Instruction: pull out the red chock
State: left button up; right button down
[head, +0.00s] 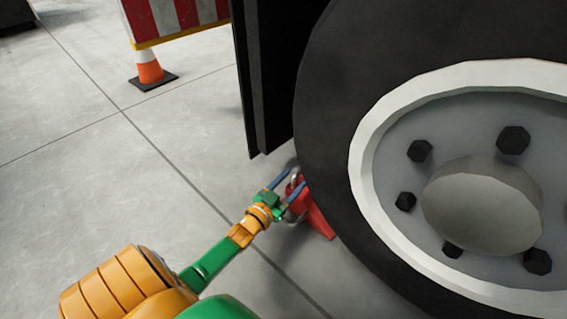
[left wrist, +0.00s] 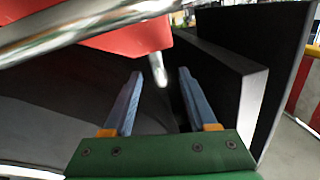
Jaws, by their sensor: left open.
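The red chock (head: 316,218) sits on the floor against the left side of the big black tyre (head: 325,130). A metal handle (head: 296,180) shows at its upper end. My left gripper (head: 288,186) is at the chock's handle end, with its two blue fingers apart. In the left wrist view the open fingers (left wrist: 157,88) have a gap between them. The red chock (left wrist: 130,38) and a shiny metal bar (left wrist: 80,28) show above and beyond the fingers. I cannot tell whether the fingers touch the handle. My right gripper is not in view.
A black mudflap (head: 262,90) hangs just left of the tyre, close to my left gripper. An orange and white cone (head: 149,68) and a red and white striped barrier (head: 175,18) stand at the back left. The floor on the left is clear.

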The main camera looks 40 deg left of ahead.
pick_arm(q)
jog(key=shift+w, duration=0.75)
grip_shut()
dwell(0.9)
